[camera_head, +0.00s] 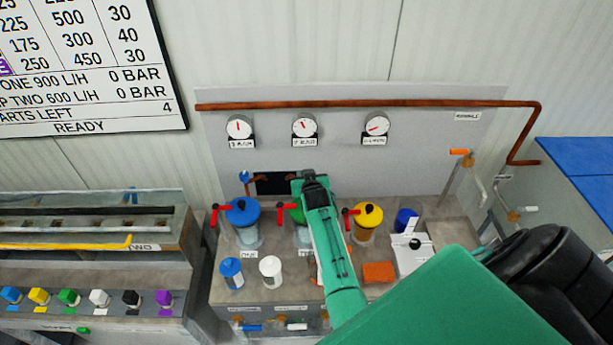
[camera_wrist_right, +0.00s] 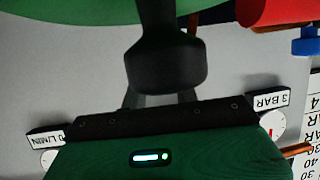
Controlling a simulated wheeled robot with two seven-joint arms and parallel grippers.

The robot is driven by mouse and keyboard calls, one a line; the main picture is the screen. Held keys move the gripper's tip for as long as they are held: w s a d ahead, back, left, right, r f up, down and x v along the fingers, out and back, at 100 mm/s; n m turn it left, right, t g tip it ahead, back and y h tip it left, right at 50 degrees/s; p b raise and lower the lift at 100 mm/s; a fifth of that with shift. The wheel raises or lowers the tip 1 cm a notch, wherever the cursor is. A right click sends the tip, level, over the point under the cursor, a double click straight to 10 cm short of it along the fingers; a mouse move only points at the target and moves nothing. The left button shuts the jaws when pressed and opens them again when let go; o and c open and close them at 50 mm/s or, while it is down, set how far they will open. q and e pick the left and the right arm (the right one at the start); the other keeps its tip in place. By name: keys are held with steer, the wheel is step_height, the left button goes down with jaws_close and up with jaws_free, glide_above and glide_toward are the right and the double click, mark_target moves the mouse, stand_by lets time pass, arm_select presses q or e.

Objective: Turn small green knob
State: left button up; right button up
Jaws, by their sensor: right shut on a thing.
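A green-lidded vessel (camera_head: 299,215) stands in the middle of the back row on the bench, mostly covered by my right arm. Its green lid (camera_wrist_right: 80,10) fills the top edge of the right wrist view. My right gripper (camera_head: 313,188) is above that lid and shut on a dark knob (camera_wrist_right: 165,62), which shows large in the middle of the right wrist view. The fingers are mostly hidden behind it. A separate green knob (camera_head: 69,297) sits on the sloped panel at the left, away from my gripper. My left gripper is out of view.
A blue-lidded vessel (camera_head: 242,212) and a yellow-lidded vessel (camera_head: 368,216) flank the green one, with red handles (camera_head: 348,221) close by. Gauges (camera_head: 304,126) and a copper pipe (camera_head: 360,105) are on the wall panel behind. A white jar (camera_head: 271,268) and orange block (camera_head: 379,272) stand in front.

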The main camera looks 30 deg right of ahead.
stand_by(0.4)
steer(key=o, duration=1)
